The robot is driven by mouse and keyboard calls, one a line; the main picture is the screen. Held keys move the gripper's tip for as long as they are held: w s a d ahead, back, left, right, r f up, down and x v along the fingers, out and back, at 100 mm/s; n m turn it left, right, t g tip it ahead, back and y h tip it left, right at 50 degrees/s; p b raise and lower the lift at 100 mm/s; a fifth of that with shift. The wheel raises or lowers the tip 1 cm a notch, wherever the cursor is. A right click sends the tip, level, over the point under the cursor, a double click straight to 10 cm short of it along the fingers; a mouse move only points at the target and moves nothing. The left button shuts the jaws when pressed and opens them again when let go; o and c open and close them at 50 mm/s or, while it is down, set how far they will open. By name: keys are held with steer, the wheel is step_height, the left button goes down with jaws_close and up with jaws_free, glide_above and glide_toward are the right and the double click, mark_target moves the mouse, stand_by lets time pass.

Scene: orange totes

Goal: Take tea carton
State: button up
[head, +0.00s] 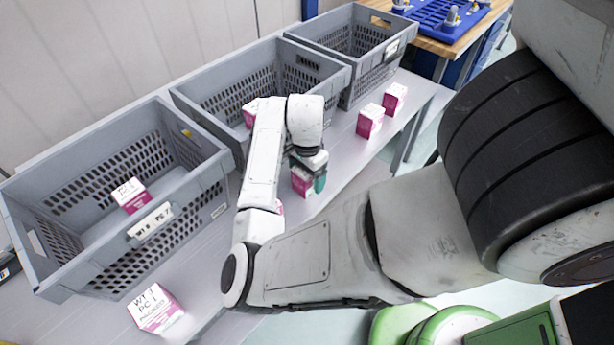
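Several small white and magenta cartons are in view. One carton (302,183) stands at the grey table's edge, directly below and against my gripper (311,173). A teal fingertip shows on its right side; the other finger is hidden, so I cannot tell whether the gripper grips it. Another carton (155,309) stands at the front left, and two more (370,121) (395,98) stand to the right beyond my gripper. One carton (131,195) is inside the left tote (150,222). Another carton (249,114) shows partly in the middle tote (335,85), behind my arm.
The totes are grey, with slotted walls, and stand in a row along the wall. A third tote (400,55) is at the back. A wooden bench (445,46) with a blue tray (440,14) is at the top right. My arm hides part of the table (225,292).

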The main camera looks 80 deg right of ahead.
steer(key=c, duration=1)
steer(key=shift+r, duration=0.2)
